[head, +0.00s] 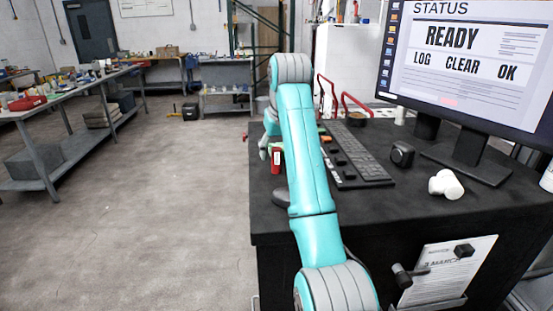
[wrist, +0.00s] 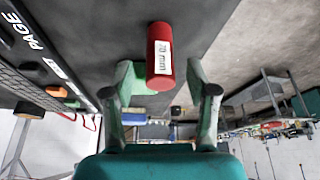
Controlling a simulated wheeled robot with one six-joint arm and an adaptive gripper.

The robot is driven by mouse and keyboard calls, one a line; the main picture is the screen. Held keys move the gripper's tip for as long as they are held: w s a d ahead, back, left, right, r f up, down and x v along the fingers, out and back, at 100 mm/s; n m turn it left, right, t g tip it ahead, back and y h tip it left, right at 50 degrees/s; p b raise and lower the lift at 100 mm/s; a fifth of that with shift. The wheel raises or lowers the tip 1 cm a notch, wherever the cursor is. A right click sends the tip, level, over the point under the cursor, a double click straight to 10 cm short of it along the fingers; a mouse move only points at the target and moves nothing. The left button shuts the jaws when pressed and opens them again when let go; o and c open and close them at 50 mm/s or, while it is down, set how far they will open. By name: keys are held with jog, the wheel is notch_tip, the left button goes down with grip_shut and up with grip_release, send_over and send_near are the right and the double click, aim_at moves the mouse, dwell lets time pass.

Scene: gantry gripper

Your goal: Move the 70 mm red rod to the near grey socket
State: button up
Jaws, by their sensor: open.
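The red rod (wrist: 160,52) carries a white "70 mm" label. In the wrist view it lies between the two fingertips of my gripper (wrist: 160,82), which are spread with a gap on both sides of it. In the head view the red rod (head: 276,160) shows upright near the desk's left edge, just left of my arm. My gripper (head: 265,148) is partly hidden behind my arm there. A dark grey rounded thing (head: 281,198) lies nearer on the desk, half covered by my arm; I cannot tell whether it is the near grey socket.
The black desk (head: 400,208) holds a keyboard (head: 362,160), a monitor (head: 465,60), a small black device (head: 402,154) and a white fitting (head: 445,184), all right of my arm. Red curved handles (head: 345,100) stand behind. Open floor lies left of the desk.

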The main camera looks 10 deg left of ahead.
aim_at(277, 148)
grip_shut()
jog(key=shift+r, duration=0.1)
notch_tip(277, 148, up, 10)
jog(key=shift+f, duration=0.1)
dwell(0.7)
